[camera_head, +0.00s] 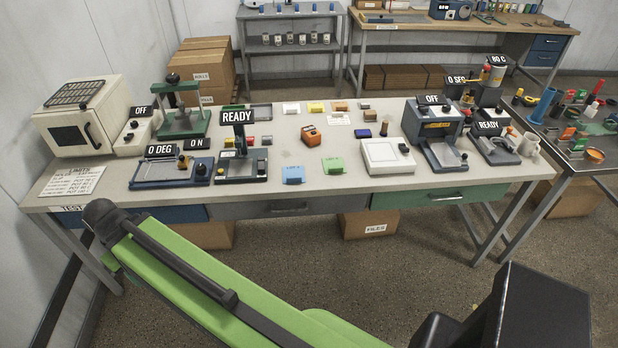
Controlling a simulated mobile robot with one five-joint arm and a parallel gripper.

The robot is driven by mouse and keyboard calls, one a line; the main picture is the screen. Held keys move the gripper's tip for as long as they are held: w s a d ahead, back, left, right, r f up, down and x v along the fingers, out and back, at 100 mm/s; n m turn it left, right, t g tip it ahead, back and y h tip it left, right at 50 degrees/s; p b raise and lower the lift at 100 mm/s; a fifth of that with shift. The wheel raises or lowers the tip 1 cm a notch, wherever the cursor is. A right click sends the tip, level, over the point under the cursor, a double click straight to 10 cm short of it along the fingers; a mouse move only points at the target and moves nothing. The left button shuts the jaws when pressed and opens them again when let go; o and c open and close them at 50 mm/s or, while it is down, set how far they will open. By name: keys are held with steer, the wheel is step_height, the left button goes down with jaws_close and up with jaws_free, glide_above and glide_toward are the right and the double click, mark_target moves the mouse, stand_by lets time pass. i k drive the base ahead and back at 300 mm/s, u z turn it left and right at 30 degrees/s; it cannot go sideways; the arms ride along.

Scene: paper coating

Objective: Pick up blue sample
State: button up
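A light blue flat piece (293,174) lies near the front edge of the long workbench, left of centre. It looks like the blue sample. A green piece (333,165) of similar shape lies to its right, apart from it. A smaller dark blue block (363,133) sits farther back to the right. My green arm crosses the lower part of the view, in front of the bench. No gripper fingers show, so I cannot see what my gripper holds.
The bench top (270,205) has free room around the blue piece. A device marked READY (243,163) stands to its left, a white flat device (387,156) to the right. An orange device (310,135) sits behind. White, yellow and brown pieces lie at the back.

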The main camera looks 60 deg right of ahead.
mark_target(293, 172)
steer(key=z, duration=0.2)
steer(key=i, duration=1)
steer(key=u, duration=0.1)
